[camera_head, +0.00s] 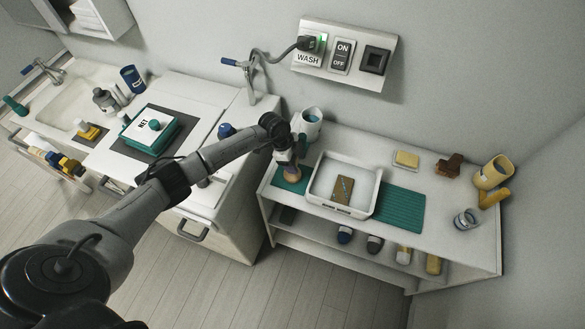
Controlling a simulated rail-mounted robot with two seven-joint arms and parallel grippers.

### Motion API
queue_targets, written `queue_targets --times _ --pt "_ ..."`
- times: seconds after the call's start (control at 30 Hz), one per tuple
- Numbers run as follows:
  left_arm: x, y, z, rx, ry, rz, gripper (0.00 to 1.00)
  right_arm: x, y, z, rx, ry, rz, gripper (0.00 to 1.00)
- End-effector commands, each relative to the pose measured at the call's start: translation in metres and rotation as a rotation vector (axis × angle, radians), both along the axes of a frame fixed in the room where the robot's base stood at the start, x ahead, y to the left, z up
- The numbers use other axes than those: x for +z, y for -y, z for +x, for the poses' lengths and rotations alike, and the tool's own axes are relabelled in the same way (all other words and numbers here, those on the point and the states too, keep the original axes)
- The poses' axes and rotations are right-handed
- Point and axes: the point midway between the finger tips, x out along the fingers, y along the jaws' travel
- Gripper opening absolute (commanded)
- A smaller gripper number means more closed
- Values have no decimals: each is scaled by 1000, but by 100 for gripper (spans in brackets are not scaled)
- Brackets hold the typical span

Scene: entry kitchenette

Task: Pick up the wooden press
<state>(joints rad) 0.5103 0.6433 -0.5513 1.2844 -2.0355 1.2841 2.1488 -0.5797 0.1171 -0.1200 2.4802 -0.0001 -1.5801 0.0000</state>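A round light-wood piece (292,174), which looks like the wooden press, stands on the left part of the green mat (405,210) on the white shelf unit. My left gripper (291,158) points down right over it, at its top. The gripper hides the upper part of the piece. I cannot tell whether the fingers are closed on it or only around it. The piece appears upright and still on the mat. My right gripper is not in view.
A white tray (371,205) holding a brown board (343,188) stands just right of the press. A white mug (311,118) is close behind the gripper. A yellow sponge (407,159), brown block (449,166), yellow mug (492,173) and glass jar (467,219) stand further right.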

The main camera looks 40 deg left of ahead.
Motion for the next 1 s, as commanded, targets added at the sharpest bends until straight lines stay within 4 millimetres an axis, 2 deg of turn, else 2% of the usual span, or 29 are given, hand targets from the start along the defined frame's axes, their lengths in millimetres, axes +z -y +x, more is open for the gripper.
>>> queue_targets --times 0.07,0.6,1.0 --pt "0 0 0 0 0 0 52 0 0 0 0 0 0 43" --pt "0 0 0 0 0 0 0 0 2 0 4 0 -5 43" --pt "4 0 0 -1 2 0 0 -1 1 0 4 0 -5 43"
